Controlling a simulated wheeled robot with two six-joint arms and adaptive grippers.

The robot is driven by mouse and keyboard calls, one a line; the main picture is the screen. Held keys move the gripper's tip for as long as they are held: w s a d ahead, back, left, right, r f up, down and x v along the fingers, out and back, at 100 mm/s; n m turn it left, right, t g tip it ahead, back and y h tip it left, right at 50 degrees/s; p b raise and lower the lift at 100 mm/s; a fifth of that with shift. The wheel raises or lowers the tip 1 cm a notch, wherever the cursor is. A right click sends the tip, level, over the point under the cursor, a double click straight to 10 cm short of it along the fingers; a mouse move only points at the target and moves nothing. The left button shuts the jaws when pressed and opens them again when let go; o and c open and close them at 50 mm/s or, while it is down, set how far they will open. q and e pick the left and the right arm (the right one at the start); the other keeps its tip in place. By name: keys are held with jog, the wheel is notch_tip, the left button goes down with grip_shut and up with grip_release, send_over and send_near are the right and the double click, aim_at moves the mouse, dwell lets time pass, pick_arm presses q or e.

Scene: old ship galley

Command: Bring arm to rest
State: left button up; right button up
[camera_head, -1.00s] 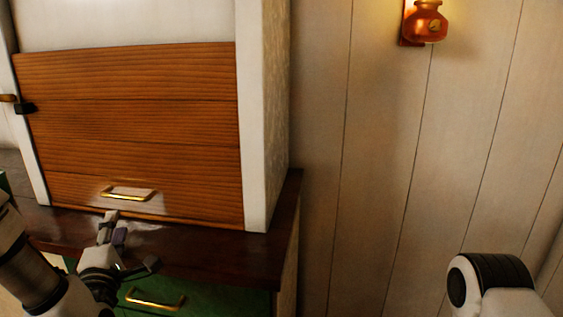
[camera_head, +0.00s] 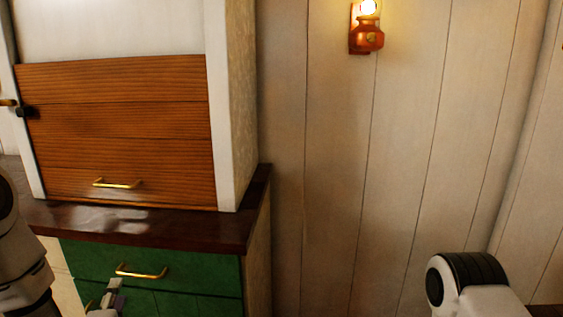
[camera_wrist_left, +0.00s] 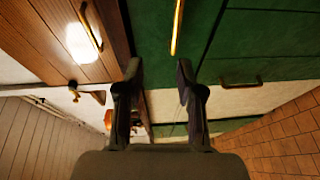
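My left gripper (camera_head: 113,294) is low in the head view, in front of the green drawer front (camera_head: 205,272), holding nothing I can see. In the left wrist view the left gripper (camera_wrist_left: 159,78) has its two fingers apart with nothing between them. Part of my left arm (camera_head: 20,265) shows at the left edge. My right arm (camera_head: 470,285) shows only as a white link with a black ring at the lower right; its gripper is out of view.
A wooden slatted shutter (camera_head: 120,125) with a brass handle (camera_head: 117,184) is closed down to the dark countertop (camera_head: 190,226). A green drawer below has a brass handle (camera_head: 140,272). A lit lamp (camera_head: 366,30) hangs on the plank wall (camera_head: 330,160); the wall to the right is bare.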

pick_arm(q)
jog(key=s+d+f+m+g+h, duration=0.1)
jog(key=s+d+f+m+g, duration=0.1)
jog(key=f, duration=0.5)
jog(key=s+d+f+m+g+h, duration=0.1)
jog(key=s+d+f+g, duration=0.15)
jog(key=f, duration=0.45)
jog(key=s+d+f+m+g+h, duration=0.1)
jog(key=s+d+f+m+g, duration=0.1)
jog(key=s+f+m+g, duration=0.45)
jog(key=s+d+f+m+g+h, duration=0.1)
jog(key=s+d+f+m+g, duration=0.15)
jog(key=s+f, duration=0.8)
jog(key=s+m+g, duration=0.3)
jog(key=s+m, duration=0.4)
jog(key=s, duration=0.1)
notch_tip(320, 180, up, 16)
jog(key=p, duration=1.6)
jog(key=shift+d+f+m, duration=0.15)
jog(key=shift+f+m, duration=0.05)
jog(key=shift+m, duration=0.2)
